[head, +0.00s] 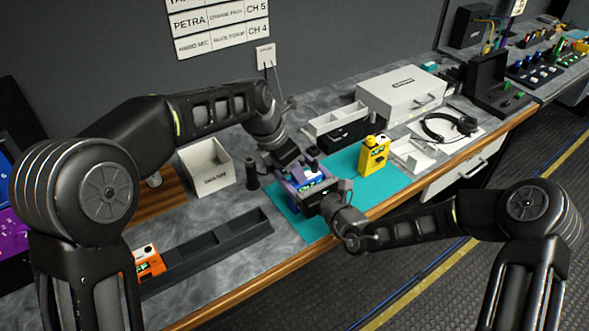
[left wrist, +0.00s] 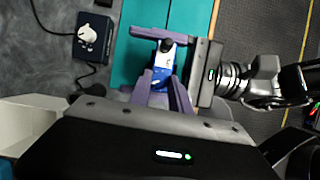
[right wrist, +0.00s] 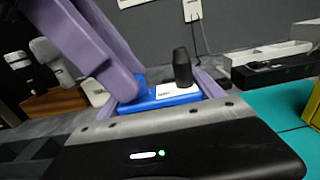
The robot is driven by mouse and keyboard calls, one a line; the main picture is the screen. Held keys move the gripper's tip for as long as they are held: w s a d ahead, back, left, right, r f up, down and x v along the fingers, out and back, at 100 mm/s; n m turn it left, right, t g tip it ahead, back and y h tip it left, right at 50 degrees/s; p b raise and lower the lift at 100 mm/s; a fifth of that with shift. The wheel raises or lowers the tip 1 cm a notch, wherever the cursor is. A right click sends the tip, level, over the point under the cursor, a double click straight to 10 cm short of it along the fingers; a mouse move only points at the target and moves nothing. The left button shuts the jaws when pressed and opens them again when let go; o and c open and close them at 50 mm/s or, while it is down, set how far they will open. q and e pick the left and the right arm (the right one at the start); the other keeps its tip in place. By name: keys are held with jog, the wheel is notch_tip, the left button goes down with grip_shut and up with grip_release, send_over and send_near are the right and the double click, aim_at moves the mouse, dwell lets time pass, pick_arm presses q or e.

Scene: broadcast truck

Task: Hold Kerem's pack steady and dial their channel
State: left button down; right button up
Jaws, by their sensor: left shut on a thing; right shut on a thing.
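A blue pack with a white label (head: 308,180) is over the teal mat, between my two grippers. My left gripper (head: 303,178) is shut on it. My right gripper (head: 322,192) comes from the front right and is also shut on the pack; which part it grips is partly hidden. In the left wrist view the pack (left wrist: 161,76) shows between purple fingers with a dark knob on its end. In the right wrist view a black stub stands on the blue pack (right wrist: 172,96). The channel reading is not legible. A wall chart (head: 219,25) lists names and channels; its top row is cut off.
A yellow pack (head: 373,155) stands on the mat (head: 338,162) to the right. An orange pack (head: 149,262) sits in a long black tray (head: 205,247). A white bin (head: 206,166), a white case (head: 401,91) and a headset (head: 450,126) are around.

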pick_arm(q)
jog(key=shift+m, duration=0.3)
jog(key=m+g, duration=0.1)
jog(key=m, duration=0.3)
jog(key=shift+w+a+g+h, duration=0.1)
jog(key=shift+w+g+h, duration=0.1)
jog(key=shift+g+h, duration=0.15)
jog(key=m+g, duration=0.2)
jog(key=m, duration=0.3)
jog(key=shift+w+m, duration=0.15)
jog(key=shift+m, duration=0.25)
jog(key=c, duration=1.2)
grip_release()
